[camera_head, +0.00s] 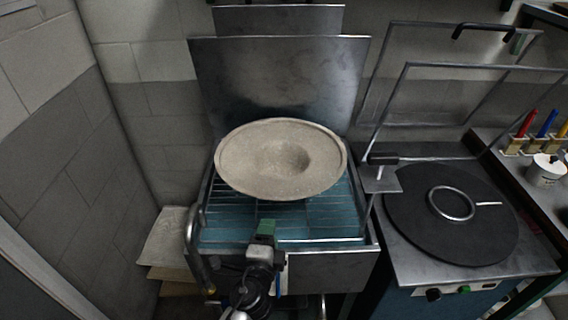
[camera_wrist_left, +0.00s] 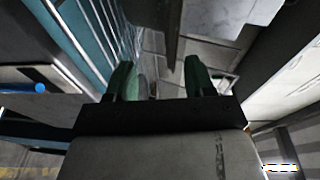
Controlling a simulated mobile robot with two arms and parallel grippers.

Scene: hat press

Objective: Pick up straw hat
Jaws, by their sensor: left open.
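The straw hat (camera_head: 250,171) is beige with a wide oval brim. In the head view it rests on a wire rack over a teal-lined metal basin, its crown area sunken at the middle. My left gripper (camera_head: 265,230) is at the front edge of the basin, in front of the hat and below it in the picture, apart from it. In the left wrist view the green fingertips (camera_wrist_left: 160,78) are spread with nothing between them. The hat cannot be made out in the wrist view. My right gripper is not in view.
A metal back panel (camera_head: 280,85) stands behind the hat. To the right is a round black press plate (camera_head: 450,238) with a ring, and a raised metal frame. A shelf with brushes (camera_head: 523,128) and a white cup (camera_head: 546,170) is at far right. A wall bounds the left.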

